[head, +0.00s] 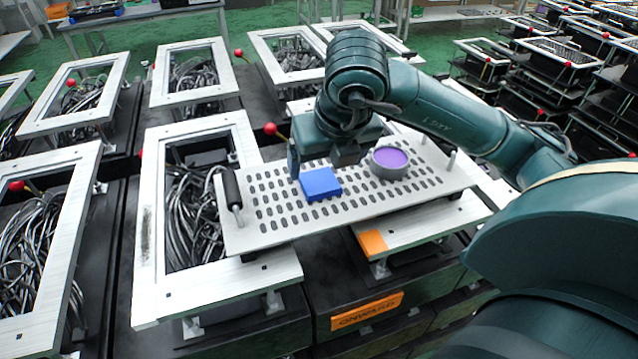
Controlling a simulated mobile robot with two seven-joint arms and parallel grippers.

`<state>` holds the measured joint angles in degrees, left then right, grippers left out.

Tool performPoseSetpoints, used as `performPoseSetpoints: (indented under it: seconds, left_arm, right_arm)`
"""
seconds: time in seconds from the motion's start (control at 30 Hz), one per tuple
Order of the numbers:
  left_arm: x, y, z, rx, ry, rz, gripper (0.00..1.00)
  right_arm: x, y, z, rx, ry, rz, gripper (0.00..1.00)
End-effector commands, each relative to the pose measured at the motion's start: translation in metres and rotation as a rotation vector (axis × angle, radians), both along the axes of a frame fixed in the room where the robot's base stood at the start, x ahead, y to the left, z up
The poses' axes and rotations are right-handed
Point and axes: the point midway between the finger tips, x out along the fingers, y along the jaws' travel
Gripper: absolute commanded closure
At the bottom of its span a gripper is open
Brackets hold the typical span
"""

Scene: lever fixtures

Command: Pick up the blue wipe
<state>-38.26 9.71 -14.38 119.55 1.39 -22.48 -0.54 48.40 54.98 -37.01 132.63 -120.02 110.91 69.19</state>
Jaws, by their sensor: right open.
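The blue wipe (320,184) is a small flat blue block lying on a grey perforated plate (262,236), left of the plate's middle. My right gripper (319,172) is just above and behind the wipe, pointing down. Its jaws are open, with one dark finger at the wipe's left rear edge and the other to the right. I cannot tell whether a finger touches the wipe. My left gripper is not in view.
A grey round container with a purple top (391,159) stands on the plate right of the wipe. Metal frames with cables (190,78) and red-knobbed levers (270,129) surround the plate.

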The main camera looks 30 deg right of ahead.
Motion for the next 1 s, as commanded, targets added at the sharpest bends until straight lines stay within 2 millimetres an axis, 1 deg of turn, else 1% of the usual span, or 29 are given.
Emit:
performPoseSetpoints:
  seconds: [0.03,0.17,0.33,0.4,0.5,0.6,0.77,0.8,1.0]
  left_arm:
    - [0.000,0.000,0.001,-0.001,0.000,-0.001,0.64]
    - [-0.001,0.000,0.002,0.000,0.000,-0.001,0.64]
    - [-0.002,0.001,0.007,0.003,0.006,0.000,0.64]
    - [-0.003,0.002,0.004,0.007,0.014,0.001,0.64]
    - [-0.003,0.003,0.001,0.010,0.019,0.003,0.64]
    - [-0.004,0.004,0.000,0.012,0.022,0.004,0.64]
    - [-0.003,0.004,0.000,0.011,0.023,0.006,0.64]
    - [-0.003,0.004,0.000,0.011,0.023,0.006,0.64]
    - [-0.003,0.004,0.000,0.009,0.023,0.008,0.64]
  right_arm:
    - [0.001,-0.001,-0.004,-0.001,0.002,-0.001,0.15]
    - [0.004,-0.002,-0.010,0.000,0.002,0.000,0.15]
    - [0.015,-0.005,-0.031,-0.002,0.007,-0.002,0.15]
    - [0.019,-0.006,-0.041,-0.001,0.005,0.000,0.15]
    - [0.024,-0.006,-0.051,0.000,0.003,0.001,0.15]
    - [0.025,-0.007,-0.054,0.000,0.001,0.001,0.15]
    - [0.025,-0.006,-0.055,0.000,0.000,0.001,0.15]
    - [0.025,-0.006,-0.055,0.000,0.000,0.001,0.16]
    - [0.025,-0.006,-0.054,0.001,0.000,0.001,0.33]
